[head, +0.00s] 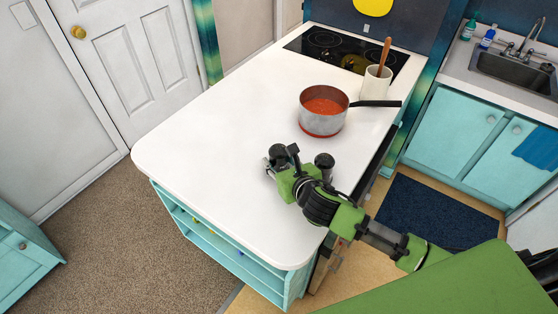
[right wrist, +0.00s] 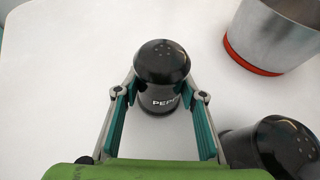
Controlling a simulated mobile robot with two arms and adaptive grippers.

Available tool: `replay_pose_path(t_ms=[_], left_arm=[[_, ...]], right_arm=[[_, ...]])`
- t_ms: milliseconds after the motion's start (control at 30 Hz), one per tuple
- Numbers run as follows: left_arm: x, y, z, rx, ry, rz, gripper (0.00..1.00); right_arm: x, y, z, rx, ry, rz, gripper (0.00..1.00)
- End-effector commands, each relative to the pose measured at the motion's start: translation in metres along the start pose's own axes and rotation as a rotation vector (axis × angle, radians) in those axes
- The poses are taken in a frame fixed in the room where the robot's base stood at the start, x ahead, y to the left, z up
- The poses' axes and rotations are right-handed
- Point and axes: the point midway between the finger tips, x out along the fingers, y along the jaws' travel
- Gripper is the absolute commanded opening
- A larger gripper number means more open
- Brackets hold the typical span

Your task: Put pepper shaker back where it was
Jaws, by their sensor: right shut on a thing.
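The pepper shaker (right wrist: 162,62), black with a domed, holed lid and white lettering, is between the two fingers of my right gripper (right wrist: 161,90) in the right wrist view. The gripper is shut on it, and the shaker looks upright. In the head view my right gripper (head: 279,165) is over the white counter, in front of the saucepan, and the pepper shaker (head: 277,152) is a small dark shape at its fingers. I cannot tell whether its base touches the counter. My left gripper is not in view.
A second dark shaker (right wrist: 275,148) stands close right of my right gripper, also visible in the head view (head: 324,160). A saucepan (head: 323,121) of red sauce stands behind, handle pointing right. A utensil crock (head: 376,82) is by the cooktop (head: 340,50). The counter's left side is clear.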

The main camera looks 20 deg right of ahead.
Motion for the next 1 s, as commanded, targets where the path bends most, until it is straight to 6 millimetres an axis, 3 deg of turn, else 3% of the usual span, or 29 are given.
replay_pose_path(t_ms=[267, 300, 333, 767, 1000], left_arm=[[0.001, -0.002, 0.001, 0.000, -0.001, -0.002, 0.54], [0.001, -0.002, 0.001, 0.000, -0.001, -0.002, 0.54], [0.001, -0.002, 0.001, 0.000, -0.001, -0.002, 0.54], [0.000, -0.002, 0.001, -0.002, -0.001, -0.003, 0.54], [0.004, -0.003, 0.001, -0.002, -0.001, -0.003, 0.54]], right_arm=[[0.001, 0.000, -0.002, -0.001, -0.001, -0.001, 0.13], [0.001, 0.000, -0.002, -0.001, 0.000, -0.001, 0.45], [0.001, 0.000, -0.002, 0.000, 0.000, -0.001, 0.53], [-0.002, 0.000, 0.002, 0.000, -0.001, 0.000, 0.54], [-0.038, 0.000, -0.001, -0.002, 0.000, 0.002, 0.54]])
